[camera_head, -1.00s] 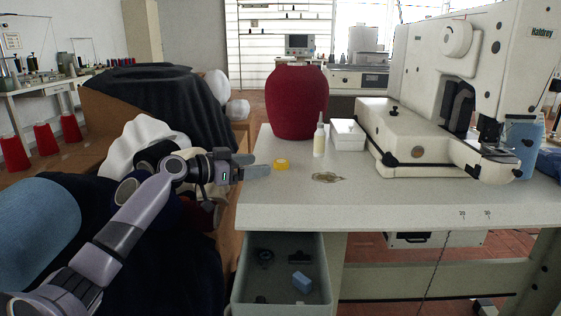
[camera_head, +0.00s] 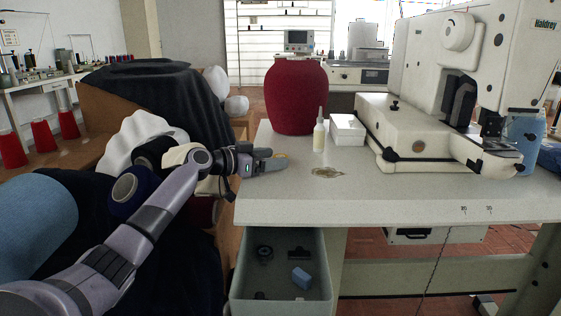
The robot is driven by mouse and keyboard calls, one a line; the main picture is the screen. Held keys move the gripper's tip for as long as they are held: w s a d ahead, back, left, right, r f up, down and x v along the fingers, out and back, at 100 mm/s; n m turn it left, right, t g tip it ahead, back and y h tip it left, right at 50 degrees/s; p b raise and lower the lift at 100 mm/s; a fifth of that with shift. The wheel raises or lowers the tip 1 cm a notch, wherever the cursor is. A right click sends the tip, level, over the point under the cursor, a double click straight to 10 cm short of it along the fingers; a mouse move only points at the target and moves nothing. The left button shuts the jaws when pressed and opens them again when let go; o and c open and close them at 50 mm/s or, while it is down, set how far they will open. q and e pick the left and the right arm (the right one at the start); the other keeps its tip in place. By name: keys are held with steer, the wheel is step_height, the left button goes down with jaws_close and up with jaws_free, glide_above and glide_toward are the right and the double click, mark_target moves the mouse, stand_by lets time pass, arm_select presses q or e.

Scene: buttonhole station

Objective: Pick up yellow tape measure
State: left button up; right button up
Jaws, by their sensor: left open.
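The yellow tape measure (camera_head: 281,155) lies on the left part of the pale work table (camera_head: 400,203). Only a small strip of it shows, because my left gripper (camera_head: 276,161) covers most of it. My left gripper is open, with its fingers at the tape measure. I cannot tell whether the fingers touch it. My right gripper is not in view.
A glue bottle (camera_head: 319,133), a white box (camera_head: 347,130) and a large red cone (camera_head: 296,97) stand behind the tape measure. A tan scrap (camera_head: 327,172) lies to its right. The sewing machine (camera_head: 430,130) fills the table's right. An open drawer (camera_head: 327,275) hangs below.

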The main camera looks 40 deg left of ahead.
arm_select(q)
steer(key=shift+w+d, duration=0.15)
steer(key=shift+w, duration=0.25)
steer(key=c, duration=1.1)
steer(key=shift+c, duration=0.2)
steer(key=shift+r, duration=0.1)
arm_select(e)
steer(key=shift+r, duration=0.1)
arm_select(q)
steer(key=shift+r, duration=0.25)
step_height(320, 180, up, 5)
steer(key=shift+r+p, duration=0.2)
steer(key=shift+p, duration=0.65)
step_height(320, 180, up, 14)
steer(key=p, duration=0.3)
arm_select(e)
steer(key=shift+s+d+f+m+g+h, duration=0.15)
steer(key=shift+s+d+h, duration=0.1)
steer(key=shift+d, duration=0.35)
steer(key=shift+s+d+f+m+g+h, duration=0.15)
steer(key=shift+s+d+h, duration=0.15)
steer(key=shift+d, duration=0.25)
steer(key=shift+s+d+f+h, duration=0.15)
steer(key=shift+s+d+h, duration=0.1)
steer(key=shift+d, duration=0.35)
